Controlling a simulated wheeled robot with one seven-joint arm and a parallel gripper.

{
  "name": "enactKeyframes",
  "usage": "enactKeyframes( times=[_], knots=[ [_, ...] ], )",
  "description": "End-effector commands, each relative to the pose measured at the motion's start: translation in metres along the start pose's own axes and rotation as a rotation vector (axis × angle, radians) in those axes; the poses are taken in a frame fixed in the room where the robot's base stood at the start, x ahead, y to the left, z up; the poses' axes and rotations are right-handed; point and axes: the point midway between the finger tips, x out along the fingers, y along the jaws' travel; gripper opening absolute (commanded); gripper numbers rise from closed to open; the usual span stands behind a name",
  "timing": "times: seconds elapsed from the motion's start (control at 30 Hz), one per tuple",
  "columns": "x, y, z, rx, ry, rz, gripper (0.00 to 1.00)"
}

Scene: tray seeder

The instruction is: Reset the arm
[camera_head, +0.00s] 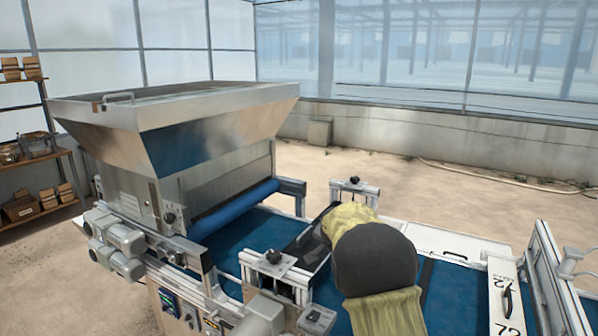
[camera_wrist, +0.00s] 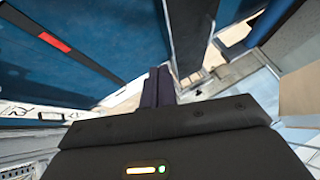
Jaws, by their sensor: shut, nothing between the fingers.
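My arm reaches over the seeder's blue belt (camera_head: 232,232) in the head view, in a yellow sleeve with a dark round joint. The sleeve and joint hide my gripper there. In the wrist view my gripper (camera_wrist: 159,72) shows as two dark fingers pressed together, with nothing between them. Blue belt surface (camera_wrist: 60,62) with a dark strip and a red mark lies beyond the fingers at the left. I cannot tell how far the fingertips are from the belt.
A metal hopper (camera_head: 180,115) stands over the belt at the left, with a blue roller (camera_head: 235,208) below it. Small clamp posts (camera_head: 280,272) line the belt. Shelves (camera_head: 40,160) with boxes are at far left.

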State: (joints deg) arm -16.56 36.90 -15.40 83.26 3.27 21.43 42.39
Motion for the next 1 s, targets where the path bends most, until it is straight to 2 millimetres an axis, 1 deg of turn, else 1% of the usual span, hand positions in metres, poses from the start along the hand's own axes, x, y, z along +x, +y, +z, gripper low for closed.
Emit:
enactKeyframes(
  times=[0.03, 0.17, 0.37, 0.5, 0.57, 0.7, 0.8, 0.83, 0.9, 1.0],
  knots=[
    [-0.006, 0.018, 0.010, -0.021, -0.025, 0.013, 0.00],
    [-0.026, 0.059, 0.039, -0.101, -0.093, 0.044, 0.00],
    [-0.060, 0.122, 0.092, -0.240, -0.201, 0.076, 0.00],
    [-0.087, 0.166, 0.135, -0.342, -0.275, 0.088, 0.00],
    [-0.099, 0.184, 0.155, -0.389, -0.308, 0.090, 0.00],
    [-0.127, 0.227, 0.204, -0.501, -0.382, 0.095, 0.00],
    [-0.144, 0.253, 0.234, -0.572, -0.427, 0.095, 0.00],
    [-0.148, 0.259, 0.242, -0.591, -0.437, 0.095, 0.00],
    [-0.155, 0.268, 0.254, -0.621, -0.456, 0.094, 0.00],
    [-0.160, 0.273, 0.261, -0.638, -0.467, 0.094, 0.00]
  ],
)
